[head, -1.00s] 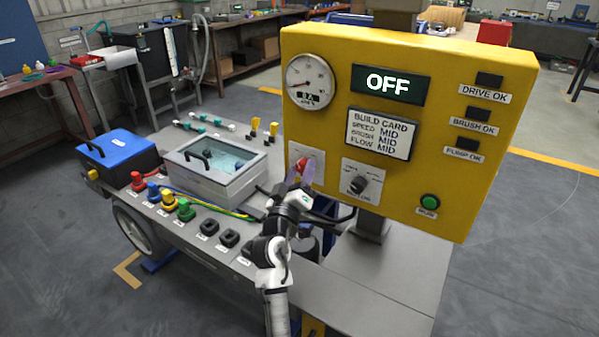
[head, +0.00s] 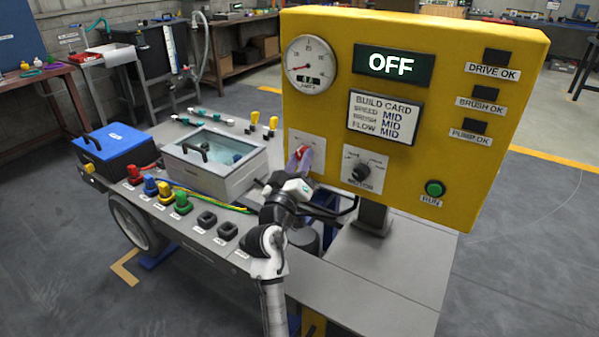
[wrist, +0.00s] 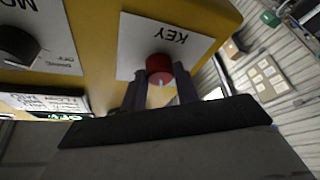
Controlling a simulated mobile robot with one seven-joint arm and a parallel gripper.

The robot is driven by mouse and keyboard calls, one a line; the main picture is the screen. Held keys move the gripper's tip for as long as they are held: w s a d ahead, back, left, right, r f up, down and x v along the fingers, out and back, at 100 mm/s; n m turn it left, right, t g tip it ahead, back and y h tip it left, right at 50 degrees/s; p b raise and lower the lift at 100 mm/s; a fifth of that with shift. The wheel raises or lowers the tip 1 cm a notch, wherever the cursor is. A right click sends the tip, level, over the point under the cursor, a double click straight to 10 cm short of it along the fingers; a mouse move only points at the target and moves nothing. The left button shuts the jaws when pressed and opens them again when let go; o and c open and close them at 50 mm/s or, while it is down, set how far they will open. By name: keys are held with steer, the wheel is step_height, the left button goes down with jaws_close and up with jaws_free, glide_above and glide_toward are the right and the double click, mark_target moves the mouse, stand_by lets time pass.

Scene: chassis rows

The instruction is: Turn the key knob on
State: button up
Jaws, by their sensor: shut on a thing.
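The key knob is a small red round knob (wrist: 160,68) on a white plate marked KEY (wrist: 150,38) in the wrist view. In the head view the red knob (head: 301,152) shows at the lower left of the yellow panel (head: 460,130), partly hidden by my gripper. My gripper (wrist: 160,90) has its two dark fingers on either side of the red knob, shut on it. In the head view my gripper (head: 300,162) reaches up to the panel from below. The panel display (head: 394,64) reads OFF.
A black motor knob (head: 361,172) sits right of the key plate, close to my gripper. A green RUN button (head: 434,188) is at the panel's lower right. A clear-lidded box (head: 217,182) and a blue box (head: 117,150) stand on the cart at left.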

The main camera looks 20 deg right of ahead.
steer(key=m+g+h+b, duration=0.1)
steer(key=m+b, duration=0.3)
steer(key=b, duration=0.2)
steer(key=m+g+h+b, duration=0.2)
steer(key=m+b, duration=0.2)
steer(key=b, duration=0.3)
steer(key=m+g+h+b, duration=0.1)
steer(key=m+b, duration=0.3)
steer(key=b, duration=0.2)
steer(key=shift+w+a+f+m+h, duration=0.2)
steer(key=shift+f+m+h, duration=0.15)
steer(key=shift+m+h, duration=0.05)
steer(key=shift+r+m+g+h+b, duration=0.25)
steer(key=shift+m+g+b, duration=0.65)
steer(key=shift+m+b, duration=0.45)
steer(key=o, duration=1)
